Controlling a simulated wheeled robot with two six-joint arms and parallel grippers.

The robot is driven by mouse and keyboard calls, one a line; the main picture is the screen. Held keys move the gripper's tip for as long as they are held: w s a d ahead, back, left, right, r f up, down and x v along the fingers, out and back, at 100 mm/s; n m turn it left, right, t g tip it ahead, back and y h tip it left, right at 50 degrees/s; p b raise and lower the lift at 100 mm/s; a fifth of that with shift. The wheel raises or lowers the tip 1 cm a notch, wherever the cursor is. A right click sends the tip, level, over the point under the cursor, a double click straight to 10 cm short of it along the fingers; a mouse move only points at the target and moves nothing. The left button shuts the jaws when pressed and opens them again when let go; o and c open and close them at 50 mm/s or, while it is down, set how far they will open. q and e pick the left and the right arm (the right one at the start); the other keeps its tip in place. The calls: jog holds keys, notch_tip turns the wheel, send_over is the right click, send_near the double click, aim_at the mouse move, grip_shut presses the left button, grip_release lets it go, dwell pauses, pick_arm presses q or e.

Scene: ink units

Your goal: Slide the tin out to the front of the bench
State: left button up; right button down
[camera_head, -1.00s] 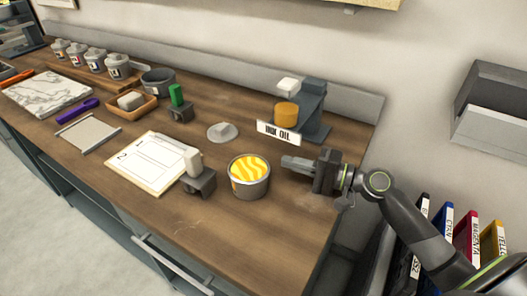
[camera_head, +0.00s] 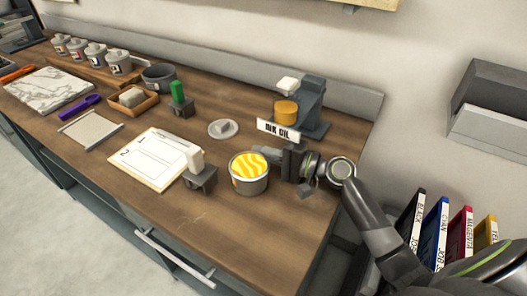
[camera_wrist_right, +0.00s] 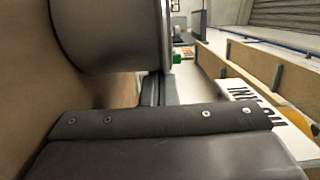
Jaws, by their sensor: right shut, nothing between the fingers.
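The tin (camera_head: 236,186) is a round grey open can with yellow, wavy-surfaced ink, upright near the right end of the wooden bench (camera_head: 265,232). In the right wrist view its curved grey wall (camera_wrist_right: 110,35) fills the upper left, close to my fingers. My right gripper (camera_head: 272,151) reaches in from the right, at the tin's back right side. Its jaws are shut with nothing between them, and the tips are partly hidden behind the tin. In the wrist view the shut fingers (camera_wrist_right: 160,90) pass beside the tin wall; I cannot tell whether they touch it. My left gripper is not in view.
The ink oil stand (camera_head: 312,108) with its sign is just behind my gripper. A round lid (camera_head: 223,129) lies behind. The bench in front of the tin is clear.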

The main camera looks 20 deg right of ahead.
aim_at(263, 177)
jog(key=s+a, duration=0.1)
jog(key=s, duration=0.1)
jog(key=s+a+p, duration=0.1)
jog(key=s, duration=0.1)
jog(key=s+a, duration=0.1)
jog(key=s, duration=0.1)
jog(key=shift+s+p, duration=0.3)
jog(key=shift+s, duration=0.25)
